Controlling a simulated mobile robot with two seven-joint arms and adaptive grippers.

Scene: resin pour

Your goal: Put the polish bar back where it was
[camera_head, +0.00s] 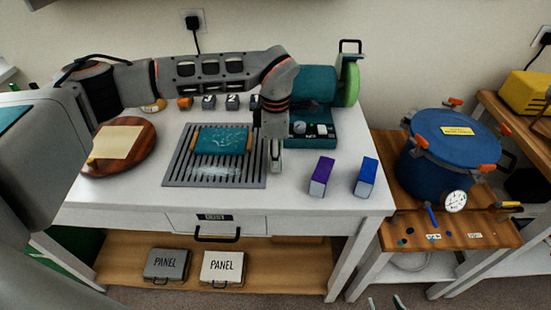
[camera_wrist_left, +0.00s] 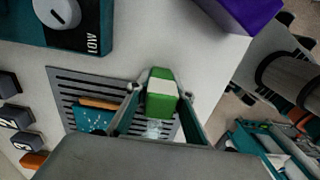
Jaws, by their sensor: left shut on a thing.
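My left gripper (camera_head: 276,164) is over the table, to the right of the slotted grille. In the left wrist view it is shut on a green bar with a white band (camera_wrist_left: 162,92). The fingers hide most of the bar in the head view. A purple bar (camera_head: 321,176) and a blue bar (camera_head: 366,177) stand on the table to the right; the purple one also shows in the left wrist view (camera_wrist_left: 240,12). Only the fingertips of my right gripper (camera_head: 386,303) show at the bottom edge, apart and empty.
A teal panel (camera_head: 220,139) lies on the slotted grille (camera_head: 174,170). A round wooden board (camera_head: 142,155) is at left, and a blue pot (camera_head: 450,160) is on the side table. The front table strip is clear.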

